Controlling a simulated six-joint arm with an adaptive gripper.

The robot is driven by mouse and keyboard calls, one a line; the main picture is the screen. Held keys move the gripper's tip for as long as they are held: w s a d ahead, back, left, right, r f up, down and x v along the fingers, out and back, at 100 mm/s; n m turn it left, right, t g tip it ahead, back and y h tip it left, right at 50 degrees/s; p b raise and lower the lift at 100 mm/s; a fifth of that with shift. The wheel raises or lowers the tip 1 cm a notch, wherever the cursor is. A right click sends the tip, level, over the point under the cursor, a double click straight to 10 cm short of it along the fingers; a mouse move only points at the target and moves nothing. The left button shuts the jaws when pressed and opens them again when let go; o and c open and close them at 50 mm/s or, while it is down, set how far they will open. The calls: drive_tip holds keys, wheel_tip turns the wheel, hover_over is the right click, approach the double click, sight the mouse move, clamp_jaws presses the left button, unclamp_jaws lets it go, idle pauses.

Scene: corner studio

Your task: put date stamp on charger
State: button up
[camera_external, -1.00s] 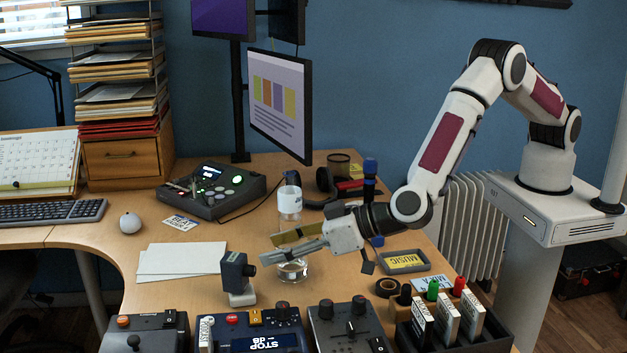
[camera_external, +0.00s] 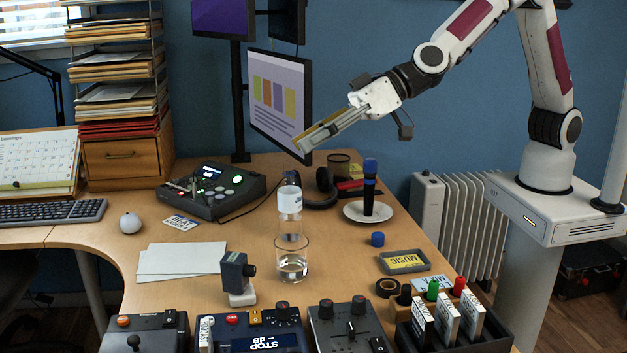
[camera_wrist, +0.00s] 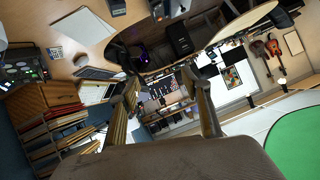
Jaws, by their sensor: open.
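My gripper (camera_external: 302,148) is open and empty, raised in front of the monitor, well above the desk. Its two fingers stand apart in the wrist view (camera_wrist: 168,98). I cannot tell for sure which thing is the date stamp. An upright black and blue thing (camera_external: 369,184), stamp- or microphone-like, stands on a round white disc (camera_external: 384,212), perhaps the charger, at the back right of the desk. My gripper is apart from all of these.
A clear bottle (camera_external: 290,203) and a glass of water (camera_external: 291,262) stand mid-desk below my gripper. A blue cap (camera_external: 377,239) and a MUSIC tray (camera_external: 425,268) lie to the right. Headphones (camera_external: 323,190) are behind. Control boxes (camera_external: 352,328) line the front.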

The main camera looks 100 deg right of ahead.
drive_tip(key=s+d+r+n+g, duration=0.1)
drive_tip(key=s+d+r, duration=0.15)
drive_tip(key=s, duration=0.45)
drive_tip(key=s+d+r+g+y, duration=0.1)
drive_tip(key=s+d+r, duration=0.15)
drive_tip(key=s, duration=0.45)
drive_tip(key=s+d+r+n+g, duration=0.1)
drive_tip(key=s+d+r, duration=0.15)
drive_tip(key=s, duration=0.45)
drive_tip(key=s+d+f+g+h, duration=0.1)
drive_tip(key=s+d+f, duration=0.1)
drive_tip(key=s, duration=0.6)
drive_tip(key=s+d+f+g+h, duration=0.1)
drive_tip(key=s+d+f, duration=0.1)
drive_tip(key=s+d, duration=0.3)
drive_tip(key=s+d+f+g, duration=0.1)
drive_tip(key=s+d, duration=0.3)
drive_tip(key=s, duration=0.9)
drive_tip(key=shift+f+g+h, duration=0.3)
drive_tip(key=shift+f+h, duration=0.1)
drive_tip(key=shift+f, duration=0.15)
